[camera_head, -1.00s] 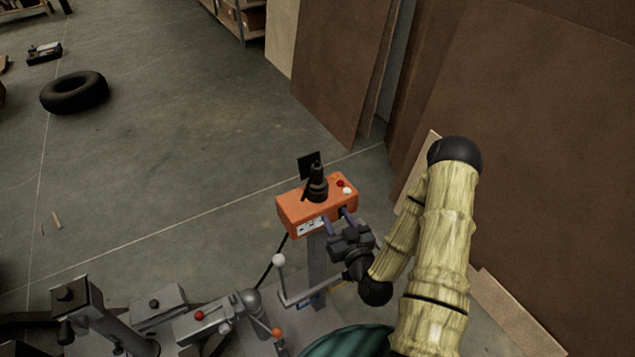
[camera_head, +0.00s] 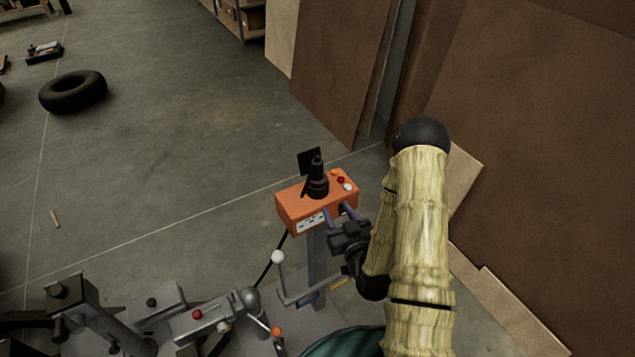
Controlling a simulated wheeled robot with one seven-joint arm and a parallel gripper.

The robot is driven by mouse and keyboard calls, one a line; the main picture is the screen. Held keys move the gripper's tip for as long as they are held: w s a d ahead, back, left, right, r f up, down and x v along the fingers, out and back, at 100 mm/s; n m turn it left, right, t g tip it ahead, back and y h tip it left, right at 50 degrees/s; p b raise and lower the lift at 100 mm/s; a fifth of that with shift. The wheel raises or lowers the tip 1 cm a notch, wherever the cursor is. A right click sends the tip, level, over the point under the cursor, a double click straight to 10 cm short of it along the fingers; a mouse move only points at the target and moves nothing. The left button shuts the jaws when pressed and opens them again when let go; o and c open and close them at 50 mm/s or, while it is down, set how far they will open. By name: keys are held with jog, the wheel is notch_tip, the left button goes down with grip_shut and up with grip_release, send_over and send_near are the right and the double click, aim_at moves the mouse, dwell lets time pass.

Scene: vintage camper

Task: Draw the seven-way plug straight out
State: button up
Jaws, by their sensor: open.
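The black plug (camera_head: 317,184) stands upright on top of an orange box (camera_head: 290,211), with a dark square flap (camera_head: 307,159) just behind it. The box is mounted on a grey post (camera_head: 317,262). My gripper (camera_head: 339,213) is open, its two purple fingers spread at the front right of the box. The fingertips are below and to the right of the plug, and nothing is between them. Whether they touch the box's front face, I cannot tell. The plug's lower end is hidden in its socket.
Red and white buttons (camera_head: 344,183) sit on the box's right end. Metal hitch parts (camera_head: 192,318) fill the lower left. Brown panels (camera_head: 540,130) lean on the right. The floor behind is open, with a tyre (camera_head: 73,91) far left.

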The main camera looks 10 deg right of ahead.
jog(key=w+b, duration=0.1)
jog(key=b, duration=1)
send_near(319, 175)
jog(key=shift+w+f, duration=0.35)
jog(key=shift+w, duration=0.35)
jog(key=shift+w+b, duration=0.1)
jog(key=shift+b, duration=0.2)
jog(key=w, duration=0.2)
jog(key=w+p, duration=0.1)
jog(key=w, duration=0.1)
jog(key=shift+w+a+r, duration=0.2)
jog(key=shift+r, duration=0.05)
jog(key=shift+w, duration=0.25)
jog(key=shift+p, duration=0.3)
jog(key=shift+w+a+p, duration=0.25)
jog(key=shift+w+p, duration=0.15)
jog(key=shift+w, duration=0.9)
jog(key=shift+w+a+p, duration=0.25)
jog(key=shift+w+p, duration=0.1)
jog(key=shift+w, duration=0.9)
